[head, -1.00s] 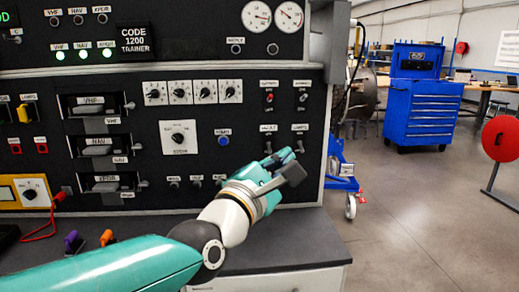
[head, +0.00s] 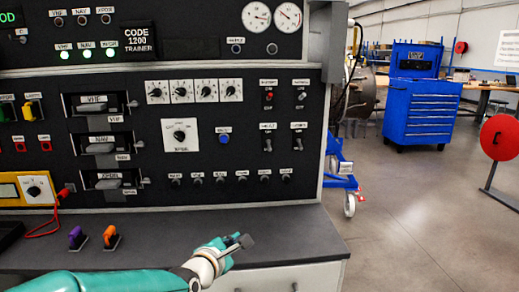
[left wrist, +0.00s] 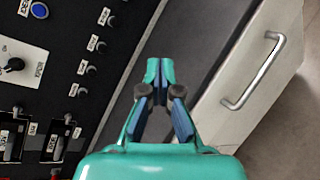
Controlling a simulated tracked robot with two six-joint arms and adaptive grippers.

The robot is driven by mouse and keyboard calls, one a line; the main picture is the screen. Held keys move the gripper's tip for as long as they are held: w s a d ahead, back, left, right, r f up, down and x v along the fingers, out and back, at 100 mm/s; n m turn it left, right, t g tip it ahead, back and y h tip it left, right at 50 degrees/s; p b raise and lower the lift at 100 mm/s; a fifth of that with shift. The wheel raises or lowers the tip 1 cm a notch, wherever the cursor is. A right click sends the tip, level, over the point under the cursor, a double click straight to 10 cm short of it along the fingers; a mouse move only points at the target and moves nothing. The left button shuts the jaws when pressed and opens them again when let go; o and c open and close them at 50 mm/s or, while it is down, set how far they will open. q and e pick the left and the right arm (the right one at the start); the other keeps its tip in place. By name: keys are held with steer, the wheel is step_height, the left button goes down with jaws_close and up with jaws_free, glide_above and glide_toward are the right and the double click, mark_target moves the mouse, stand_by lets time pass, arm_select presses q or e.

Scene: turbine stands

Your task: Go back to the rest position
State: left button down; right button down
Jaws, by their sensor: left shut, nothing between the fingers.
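My left gripper (head: 240,242) is shut and empty. In the head view it is in front of the black trainer panel (head: 205,225), low over the grey counter (head: 300,228), apart from the panel's switches. Its teal arm comes in from the bottom left. In the left wrist view the gripper (left wrist: 160,85) shows its teal and blue fingers over the counter's edge, with the panel at the left. My right gripper is not in view.
Purple (head: 77,238) and orange (head: 110,236) levers stand on the counter at the left. A cabinet handle (left wrist: 254,70) lies beyond the gripper's right side. A blue tool cabinet (head: 420,108) and a red disc stand (head: 500,138) are at the right. The floor between is clear.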

arm_select(q)
steer(key=s+a+f+m+g+y, duration=0.1)
steer(key=s+a+f+g, duration=0.2)
steer(key=f, duration=0.7)
steer(key=s+a+f+m+g, duration=0.15)
steer(key=s+f, duration=0.35)
steer(key=f, duration=0.5)
steer(key=s+a+f+m+g+y, duration=0.1)
steer(key=s+a+f+g, duration=0.2)
steer(key=f, duration=0.7)
steer(key=s+d+f+m+g+h, duration=0.1)
steer(key=s+f+m+g, duration=0.3)
steer(key=s+m, duration=0.6)
steer(key=s+d+f+m+g, duration=0.15)
steer(key=s+f+m, duration=0.45)
steer(key=s, duration=0.8)
step_height(320, 180, up, 15)
steer(key=p, duration=1.4)
steer(key=shift+w+a+f+p, duration=0.15)
steer(key=shift+w+a+p, duration=0.1)
steer(key=shift+a+p, duration=0.2)
